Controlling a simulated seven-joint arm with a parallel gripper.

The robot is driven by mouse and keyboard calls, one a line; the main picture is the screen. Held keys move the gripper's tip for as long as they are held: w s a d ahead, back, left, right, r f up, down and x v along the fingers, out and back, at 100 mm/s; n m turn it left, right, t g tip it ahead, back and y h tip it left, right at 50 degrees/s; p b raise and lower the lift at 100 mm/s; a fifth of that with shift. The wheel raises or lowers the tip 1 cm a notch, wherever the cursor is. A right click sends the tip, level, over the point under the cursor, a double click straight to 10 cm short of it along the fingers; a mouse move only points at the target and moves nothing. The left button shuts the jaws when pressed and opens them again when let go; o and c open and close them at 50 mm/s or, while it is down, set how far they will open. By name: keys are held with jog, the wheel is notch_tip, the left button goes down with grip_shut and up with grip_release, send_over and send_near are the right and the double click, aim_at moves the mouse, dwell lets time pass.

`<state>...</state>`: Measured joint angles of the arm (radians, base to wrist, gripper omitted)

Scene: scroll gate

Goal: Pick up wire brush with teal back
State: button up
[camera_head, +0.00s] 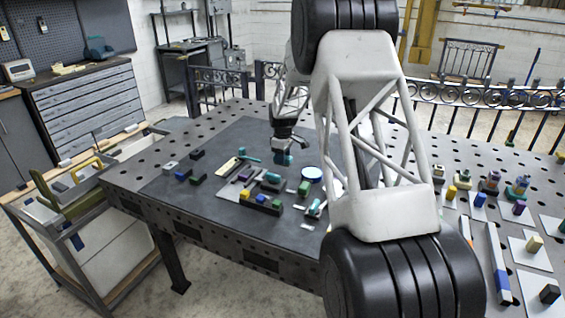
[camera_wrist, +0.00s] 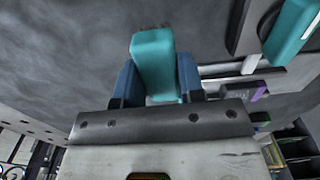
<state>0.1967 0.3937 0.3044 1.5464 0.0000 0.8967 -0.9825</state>
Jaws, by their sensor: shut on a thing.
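My gripper (camera_wrist: 157,82) has blue fingers shut on a teal block-like piece (camera_wrist: 153,58), which fits the teal back of the wire brush. A thin dark brownish fringe shows at its far end, perhaps bristles; most of the underside is hidden. In the head view my gripper (camera_head: 284,158) is over the far part of the dark mat (camera_head: 240,138), with teal showing at its tip. I cannot tell how high it is above the mat. Another teal piece (camera_wrist: 291,28) shows at the upper right of the wrist view, apart from my gripper.
White cards with coloured pieces stand at the table's right. The mat's far left is clear.

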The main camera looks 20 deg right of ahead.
notch_tip(320, 180, up, 7)
jog(key=shift+r, duration=0.15)
dwell(0.7)
jog(key=shift+o, duration=1.1)
jog(key=shift+c, duration=0.5)
jog(key=shift+w+a, duration=0.15)
jog(key=shift+a, duration=0.5)
jog(key=w+a+r, duration=0.1)
jog(key=a, duration=1.4)
jog(key=shift+a, duration=0.25)
